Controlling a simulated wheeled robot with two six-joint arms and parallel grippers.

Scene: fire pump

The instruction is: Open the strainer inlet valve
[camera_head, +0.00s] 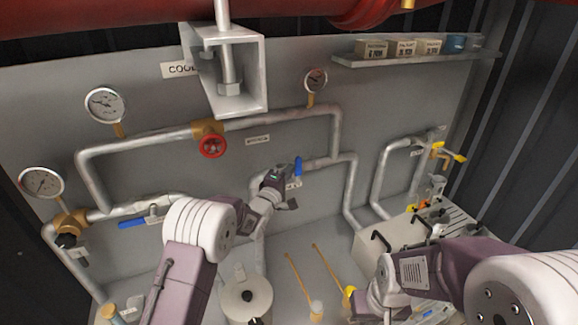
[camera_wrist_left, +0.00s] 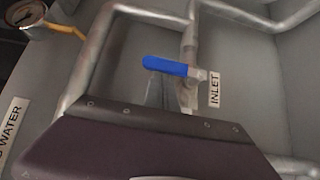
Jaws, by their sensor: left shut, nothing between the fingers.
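The strainer inlet valve has a blue lever (camera_head: 298,166) on a grey pipe in the middle of the wall panel. In the left wrist view the blue lever (camera_wrist_left: 166,66) lies across the pipe, beside a white INLET label (camera_wrist_left: 214,89). My left gripper (camera_head: 287,178) is shut and empty, close by the lever in the head view. Its fingertips are hard to make out, and I cannot tell if they touch the lever. The dark housing of my left gripper covers the lower left wrist view. My right arm shows at the lower right, but its fingertips do not show.
A second blue lever (camera_head: 132,223) is on the lower left pipe. A red handwheel (camera_head: 212,146) is on the upper pipe. Gauges (camera_head: 106,105) line the panel. A bracket (camera_head: 228,80) hangs at the top. A grey box (camera_head: 405,240) with black handles stands right.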

